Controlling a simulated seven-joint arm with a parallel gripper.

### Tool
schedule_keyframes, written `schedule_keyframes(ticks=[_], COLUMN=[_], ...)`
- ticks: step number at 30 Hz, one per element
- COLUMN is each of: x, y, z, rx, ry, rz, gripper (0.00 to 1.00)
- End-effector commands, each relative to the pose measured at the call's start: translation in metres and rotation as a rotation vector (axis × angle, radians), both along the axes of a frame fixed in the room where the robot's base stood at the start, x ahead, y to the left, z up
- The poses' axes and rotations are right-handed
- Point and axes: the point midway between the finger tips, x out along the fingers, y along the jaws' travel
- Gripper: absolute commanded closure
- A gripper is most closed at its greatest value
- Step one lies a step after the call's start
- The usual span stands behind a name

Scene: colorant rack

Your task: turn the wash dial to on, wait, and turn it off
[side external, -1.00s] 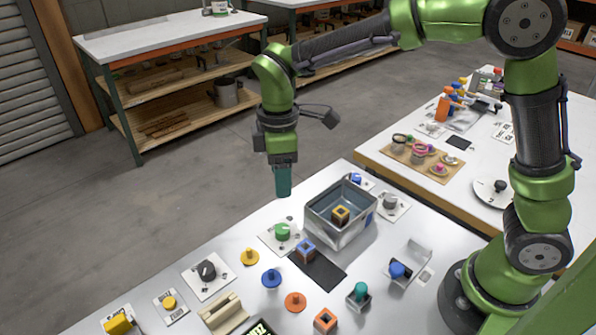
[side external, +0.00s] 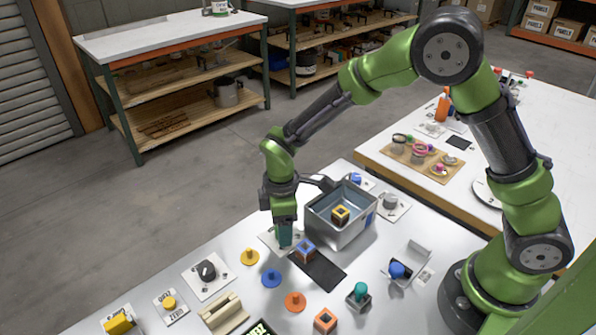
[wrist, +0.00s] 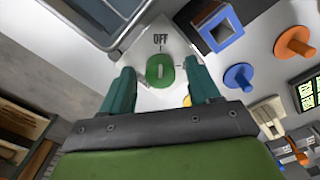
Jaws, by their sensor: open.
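A green dial (wrist: 153,78) sits on a white plate (wrist: 160,22) in the wrist view. The plate reads OFF, and a pale mark on the dial lies roughly in line with that word. No "wash" label is readable. My gripper (wrist: 160,73) is open, with one teal finger on each side of the dial; contact cannot be told. In the side view my gripper (side external: 285,238) points down over the plate (side external: 268,238) and hides the dial.
A grey metal bin (side external: 338,235) with a square block inside stands close behind-right of my gripper. A blue square block (side external: 305,251) on a black mat (side external: 320,272) is close at the right.

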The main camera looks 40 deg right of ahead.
Motion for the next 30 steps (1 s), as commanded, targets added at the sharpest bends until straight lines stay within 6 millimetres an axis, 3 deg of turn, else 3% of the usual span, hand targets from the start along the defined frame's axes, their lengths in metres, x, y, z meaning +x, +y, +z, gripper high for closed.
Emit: schedule_keyframes(ticks=[3, 14, 23, 30], x=[-0.0001, -0.0001, -0.0001, -0.0004], y=[-0.0001, -0.0001, 0.0001, 0.0003], z=[0.0002, 0.0006, 0.0008, 0.0010], rx=[0.000, 0.000, 0.000, 0.000], ry=[0.000, 0.000, 0.000, 0.000], rz=[0.000, 0.000, -0.036, -0.169], gripper=[0.39, 0.94, 0.95, 0.95])
